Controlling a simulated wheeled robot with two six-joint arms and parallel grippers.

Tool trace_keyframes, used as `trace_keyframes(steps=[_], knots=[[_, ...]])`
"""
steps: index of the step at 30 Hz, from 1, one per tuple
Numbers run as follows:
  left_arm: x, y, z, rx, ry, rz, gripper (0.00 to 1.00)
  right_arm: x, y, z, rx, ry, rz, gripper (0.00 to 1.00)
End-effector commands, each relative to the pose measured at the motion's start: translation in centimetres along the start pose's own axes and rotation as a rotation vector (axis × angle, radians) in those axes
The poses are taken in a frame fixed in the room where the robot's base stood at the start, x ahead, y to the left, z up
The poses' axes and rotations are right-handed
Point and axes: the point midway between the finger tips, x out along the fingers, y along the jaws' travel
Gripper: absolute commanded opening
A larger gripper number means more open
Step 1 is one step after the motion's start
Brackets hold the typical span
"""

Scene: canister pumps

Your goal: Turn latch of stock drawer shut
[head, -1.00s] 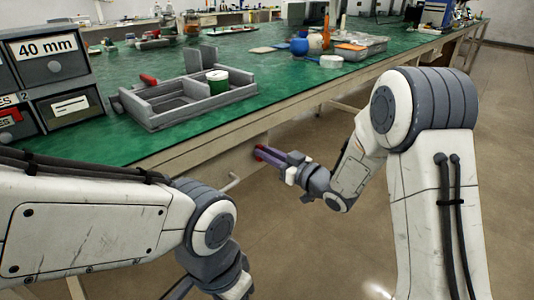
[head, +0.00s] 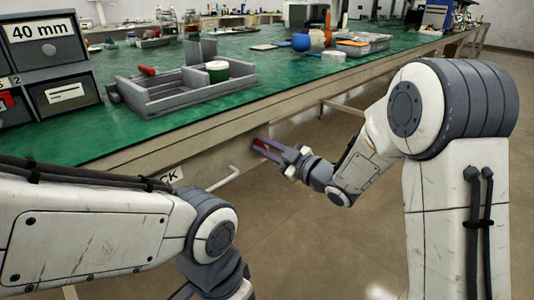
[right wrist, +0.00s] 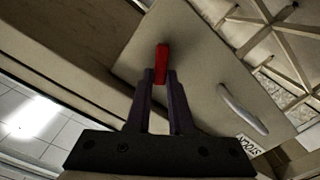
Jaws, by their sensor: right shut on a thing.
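The stock drawer's pale front (right wrist: 190,95) is under the bench edge; it also shows in the head view (head: 212,172). Its bar handle (head: 222,180) shows in both views, in the right wrist view (right wrist: 242,108) to the right of the latch. The red latch (right wrist: 162,62) is on the drawer front; in the head view (head: 259,143) it is mostly hidden by the fingers. My right gripper (right wrist: 161,78) is shut on the latch. In the head view my right gripper (head: 262,146) reaches in from the right. My left gripper is at the bottom edge, its fingertips out of frame.
A grey divided tray (head: 180,100) with a green-and-white canister (head: 217,71) stands on the green bench top (head: 110,140). Labelled grey drawers (head: 50,60) stand at the left. The floor in front of the bench is clear.

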Motion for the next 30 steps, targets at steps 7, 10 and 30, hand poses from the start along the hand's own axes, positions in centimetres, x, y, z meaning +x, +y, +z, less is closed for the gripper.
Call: trace_keyframes(steps=[7, 10, 30], knots=[[2.9, -0.2, 0.2, 0.0, 0.0, 0.0, 0.5, 0.0, -0.6, 0.5, -0.237, 0.0, 0.001, 0.0], [4.0, -0.3, 0.2, 0.0, 0.0, 0.0, 0.5, 0.0, -0.7, 0.5, -0.331, 0.0, 0.001, 0.0], [10.3, -0.8, 0.6, 0.0, 0.0, 0.0, 0.5, 0.0, -1.2, 0.8, -0.881, 0.0, 0.0, 0.0]])
